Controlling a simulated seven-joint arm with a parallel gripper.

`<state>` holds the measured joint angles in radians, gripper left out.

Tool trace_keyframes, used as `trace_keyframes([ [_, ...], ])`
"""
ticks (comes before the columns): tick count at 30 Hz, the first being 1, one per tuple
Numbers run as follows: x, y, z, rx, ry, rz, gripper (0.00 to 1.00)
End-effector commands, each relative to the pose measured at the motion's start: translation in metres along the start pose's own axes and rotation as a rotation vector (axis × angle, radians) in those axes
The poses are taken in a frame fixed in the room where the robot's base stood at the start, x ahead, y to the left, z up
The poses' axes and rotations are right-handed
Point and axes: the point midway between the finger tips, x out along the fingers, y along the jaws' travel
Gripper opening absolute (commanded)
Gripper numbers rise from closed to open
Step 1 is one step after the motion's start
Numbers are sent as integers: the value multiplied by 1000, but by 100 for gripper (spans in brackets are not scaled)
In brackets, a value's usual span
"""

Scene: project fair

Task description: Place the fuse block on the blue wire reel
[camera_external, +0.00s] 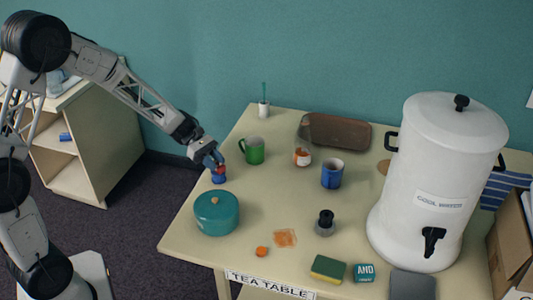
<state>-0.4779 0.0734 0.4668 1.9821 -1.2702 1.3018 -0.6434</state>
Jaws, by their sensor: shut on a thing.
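My gripper (214,160) is at the left edge of the table, pointing down. It is shut on a small red thing (220,169), which looks like the fuse block; the fingers hide part of it. A small blue thing (218,179), which looks like the blue wire reel, stands on the table directly below the red thing. At this size I cannot tell whether the red thing touches the blue one or hangs just above it.
A teal pot (217,213) stands just in front, and a green mug (254,151) to the right. A blue mug (332,174), a glass jar (302,155) and a dark-topped jar (325,223) stand further right. A large white urn (430,190) fills the right side.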

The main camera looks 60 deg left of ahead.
Motion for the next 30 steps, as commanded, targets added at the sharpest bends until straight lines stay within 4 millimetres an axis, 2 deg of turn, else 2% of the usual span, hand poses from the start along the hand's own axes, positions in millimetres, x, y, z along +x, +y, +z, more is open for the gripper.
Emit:
trace_keyframes([
  [11,1,0,-3,0,0,0,8],
  [12,1,0,-2,0,0,0,38],
  [16,1,0,-2,0,0,1,57],
  [30,-2,0,0,0,0,1,57],
])
